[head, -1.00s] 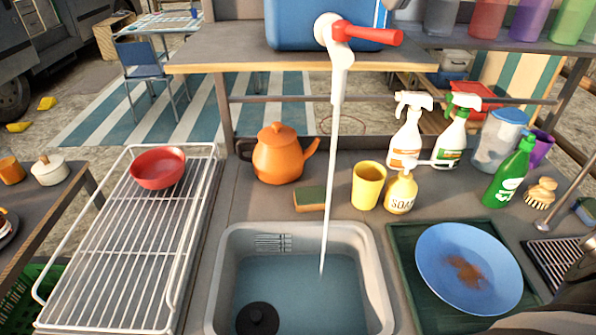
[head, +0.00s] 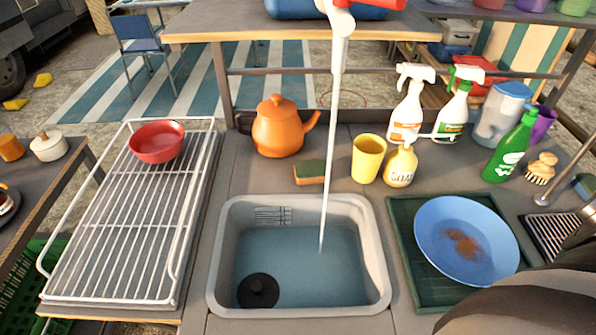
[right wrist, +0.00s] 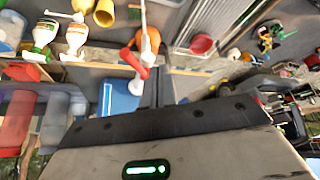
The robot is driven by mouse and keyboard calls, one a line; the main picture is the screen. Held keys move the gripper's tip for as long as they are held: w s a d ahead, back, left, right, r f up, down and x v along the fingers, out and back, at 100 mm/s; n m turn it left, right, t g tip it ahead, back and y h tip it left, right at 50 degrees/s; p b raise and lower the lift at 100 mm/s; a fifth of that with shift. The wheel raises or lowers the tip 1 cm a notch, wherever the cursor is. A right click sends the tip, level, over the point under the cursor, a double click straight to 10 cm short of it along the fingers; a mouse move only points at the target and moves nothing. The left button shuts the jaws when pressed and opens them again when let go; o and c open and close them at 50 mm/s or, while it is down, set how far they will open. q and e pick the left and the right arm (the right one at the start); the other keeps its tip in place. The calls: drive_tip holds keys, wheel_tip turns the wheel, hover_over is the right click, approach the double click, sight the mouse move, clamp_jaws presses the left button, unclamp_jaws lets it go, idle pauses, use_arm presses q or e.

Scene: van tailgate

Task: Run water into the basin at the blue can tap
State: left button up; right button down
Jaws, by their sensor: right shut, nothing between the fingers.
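The blue can (head: 290,9) stands on the raised shelf, mostly cut off by the top edge. Its white tap (head: 340,22) has a red lever (head: 378,4) pointing right; the lever also shows in the right wrist view (right wrist: 133,62). A thin white stream (head: 329,150) falls from the tap into the grey basin (head: 225,240). Bluish water (head: 320,275) covers the basin's bottom, with a round black plug (head: 258,291) at the front left. My right gripper (right wrist: 165,125) shows in the right wrist view, shut and empty, apart from the lever. My left gripper is out of view.
A wire rack (head: 130,235) with a red bowl (head: 157,141) stands left of the basin. Behind are an orange kettle (head: 278,128), sponge (head: 309,172), yellow cup (head: 368,158) and soap bottle (head: 401,166). A blue plate (head: 440,240) lies on a green tray (head: 405,275) at right.

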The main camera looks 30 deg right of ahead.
drive_tip(key=shift+f, duration=0.1)
drive_tip(key=shift+f+b, duration=1.1)
drive_tip(key=shift+f, duration=1.1)
idle(5.7)
